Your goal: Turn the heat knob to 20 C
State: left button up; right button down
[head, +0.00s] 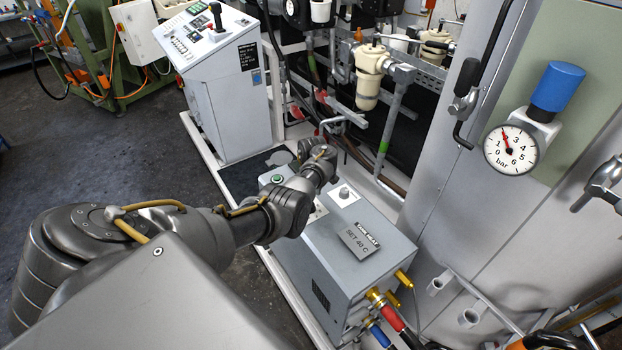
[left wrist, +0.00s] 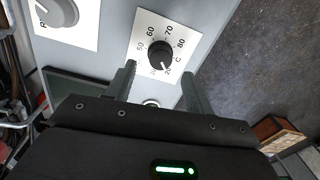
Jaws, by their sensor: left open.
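The black heat knob (left wrist: 160,55) sits on a white dial plate (left wrist: 137,62) marked up to 80 C in the left wrist view. Its pale pointer mark faces the low-right part of the dial, near a number that looks like 20. My left gripper (left wrist: 159,70) is open, its two fingers on either side of the knob's near side; I cannot tell if they touch the panel. In the head view my left arm hides the heat knob and the fingers. My right gripper is not in view.
A silver-grey knob (left wrist: 62,10) on its own white plate is beside the heat dial; it also shows in the head view (head: 343,193). A green button (head: 277,179) is on the box. Pipes, a pressure gauge (head: 511,149) and a control console (head: 222,90) stand around.

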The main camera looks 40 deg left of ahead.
pick_arm(q)
notch_tip(320, 180, up, 6)
jog(key=shift+r, duration=0.25)
jog(key=shift+w, duration=0.1)
dwell(0.4)
